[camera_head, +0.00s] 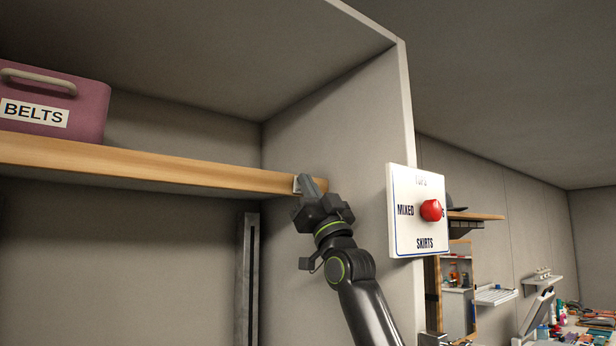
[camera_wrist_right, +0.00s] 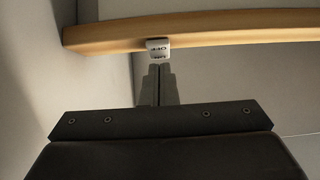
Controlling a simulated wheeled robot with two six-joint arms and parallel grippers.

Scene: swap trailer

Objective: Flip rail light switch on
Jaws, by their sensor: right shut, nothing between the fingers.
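The light switch (camera_wrist_right: 158,47) is a small white block on the front edge of the wooden shelf rail, near its right end. In the right wrist view it carries small dark lettering, part of which seems to read OFF. In the head view the switch (camera_head: 298,184) is partly covered by my right gripper (camera_head: 309,184). That gripper is shut and empty, its fingertips at the switch's lower side; I cannot tell whether they touch it. It also shows in the right wrist view (camera_wrist_right: 158,70). My left gripper is not in view.
The wooden shelf (camera_head: 150,165) spans the cabinet and holds a purple BELTS bin (camera_head: 55,105). The cabinet's right side wall (camera_head: 350,130) stands close beside my right arm. A white sign (camera_head: 405,235) with a red knob (camera_head: 431,210) is on its outer edge.

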